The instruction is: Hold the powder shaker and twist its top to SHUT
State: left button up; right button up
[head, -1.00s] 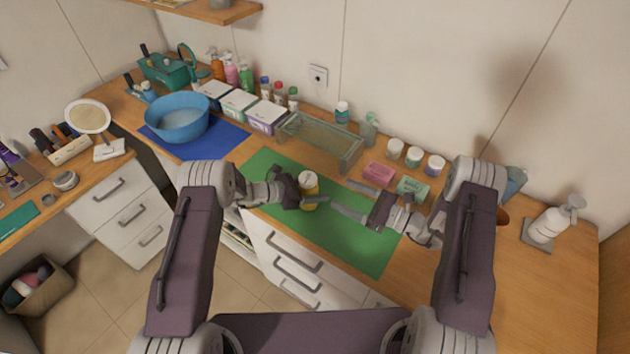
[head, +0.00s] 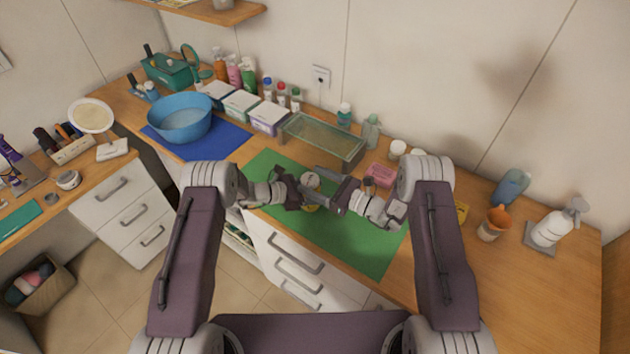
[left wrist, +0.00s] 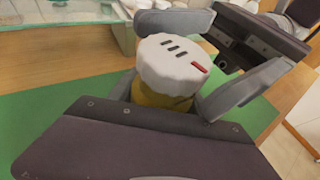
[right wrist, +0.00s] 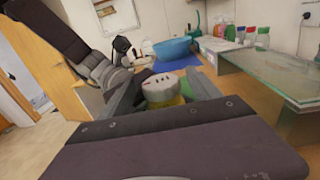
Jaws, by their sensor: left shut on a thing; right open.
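The powder shaker (head: 310,180) stands upright over the green mat (head: 350,240). It has a yellow body (left wrist: 160,95) and a white ridged top (left wrist: 172,62) with dark slots and a red mark near one edge. My left gripper (head: 298,192) is shut on the shaker's body from the left. My right gripper (head: 322,188) is open at the shaker from the right. In the right wrist view the white top (right wrist: 158,88) sits between its fingers, and I cannot tell whether they touch it. The arms hide part of the shaker in the head view.
Behind the mat stands a glass case (head: 322,140). A pink box (head: 380,174) and white jars (head: 397,148) are behind my right arm. A blue basin (head: 182,120) stands on a blue mat at the left. The front of the green mat is clear.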

jog(key=c, duration=1.4)
jog(key=shift+s+a+m+t+h, duration=0.15)
jog(key=shift+m+t+h, duration=0.6)
jog(key=shift+t, duration=0.25)
jog(key=shift+m+t+h, duration=0.75)
jog(key=shift+t, duration=0.05)
jog(key=o, duration=1.4)
jog(key=v, duration=1.2)
